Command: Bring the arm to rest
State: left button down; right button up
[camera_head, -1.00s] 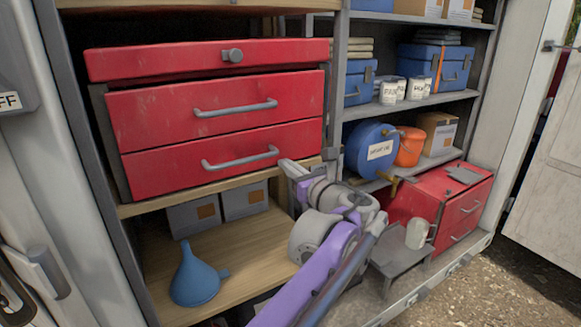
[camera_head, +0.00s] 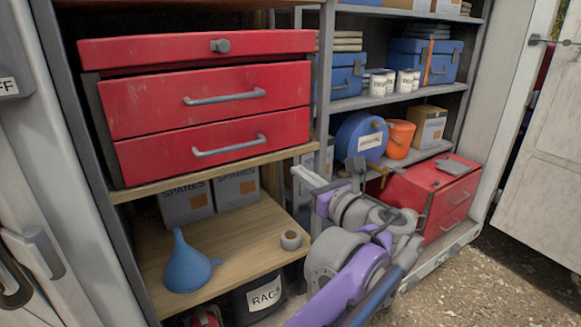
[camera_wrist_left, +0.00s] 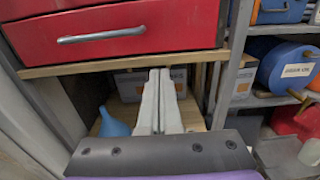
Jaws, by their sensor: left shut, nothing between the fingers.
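My left arm, purple and grey, comes up from the bottom of the head view. Its gripper (camera_head: 304,178) is in front of the shelf unit, just right of the lower wooden shelf and below the red drawers. In the left wrist view the two pale fingers (camera_wrist_left: 157,75) lie side by side, shut and empty. They point toward the opening of the wooden shelf and seem to touch nothing. My right gripper is in neither view.
Red drawers (camera_head: 210,105) hang above a wooden shelf (camera_head: 225,245) with a blue funnel (camera_head: 187,268), a tape roll (camera_head: 291,240) and spares boxes (camera_head: 237,190). A rags bin (camera_head: 262,298) stands below. A red toolbox (camera_head: 425,200) is behind the arm. Gravel ground (camera_head: 500,270) is clear.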

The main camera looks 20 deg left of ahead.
pick_arm(q)
jog(key=s+a+f+n+g+h, duration=0.25)
jog(key=s+f+n, duration=0.3)
jog(key=f, duration=0.35)
jog(key=s+a+f+n+g+h, duration=0.2)
jog(key=s+a+f+n+h, duration=0.15)
jog(key=s+f, duration=0.5)
jog(key=s+d+f+n+h, duration=0.3)
jog(key=s+f+n, duration=0.3)
jog(key=f+n, duration=0.2)
jog(key=s+d+f+n+g+h, duration=0.1)
jog(key=s+d+f+n+h, duration=0.2)
jog(key=f, duration=0.8)
jog(key=s+n+h, duration=0.2)
jog(key=s+n, duration=0.2)
jog(key=n, duration=0.1)
jog(key=shift+d+f+n, duration=0.25)
jog(key=shift+f+n, duration=0.05)
